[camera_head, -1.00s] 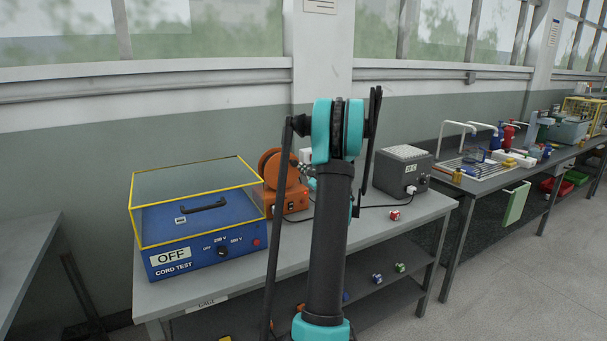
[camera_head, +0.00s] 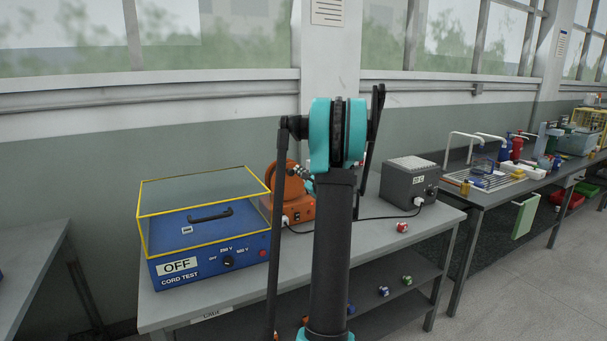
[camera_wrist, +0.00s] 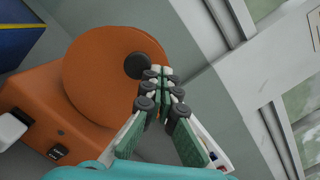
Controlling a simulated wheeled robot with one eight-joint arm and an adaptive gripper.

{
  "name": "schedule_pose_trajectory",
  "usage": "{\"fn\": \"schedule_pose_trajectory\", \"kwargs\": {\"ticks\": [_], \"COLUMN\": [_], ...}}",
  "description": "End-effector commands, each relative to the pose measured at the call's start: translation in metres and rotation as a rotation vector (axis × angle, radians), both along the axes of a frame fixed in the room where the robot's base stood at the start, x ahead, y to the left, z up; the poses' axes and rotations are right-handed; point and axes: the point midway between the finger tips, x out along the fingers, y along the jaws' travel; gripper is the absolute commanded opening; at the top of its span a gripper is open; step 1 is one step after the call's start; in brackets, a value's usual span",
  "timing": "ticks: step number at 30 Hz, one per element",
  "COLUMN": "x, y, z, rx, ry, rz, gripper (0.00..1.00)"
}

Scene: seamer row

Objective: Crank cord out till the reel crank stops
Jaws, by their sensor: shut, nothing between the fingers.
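The orange cord reel (camera_head: 296,208) stands on the bench, partly hidden behind my arm. In the wrist view its round orange drum (camera_wrist: 100,85) fills the left, with a dark round crank knob (camera_wrist: 138,65) near the drum's right edge. My gripper (camera_wrist: 163,74) is shut and empty, its fingertips just right of the knob. I cannot tell whether they touch it. In the head view my gripper (camera_head: 301,173) is small, beside the reel's drum. A black cord (camera_head: 378,218) runs along the bench top from behind my arm to a grey box.
A blue cord tester (camera_head: 205,262) marked OFF, under a clear yellow-edged cover, stands left of the reel. The grey box (camera_head: 408,184) stands at right, with a small red and white block (camera_head: 402,227) before it. A second bench (camera_head: 478,196) holds several items.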

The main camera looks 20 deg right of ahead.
Motion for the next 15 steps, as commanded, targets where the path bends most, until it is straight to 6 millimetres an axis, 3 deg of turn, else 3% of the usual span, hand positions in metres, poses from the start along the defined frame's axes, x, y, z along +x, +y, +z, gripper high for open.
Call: {"fn": "schedule_pose_trajectory", "kwargs": {"ticks": [15], "x": [-0.001], "y": [0.031], "z": [0.002], "rx": [-0.443], "ry": [-0.016], "rz": [0.001], "gripper": [0.00]}}
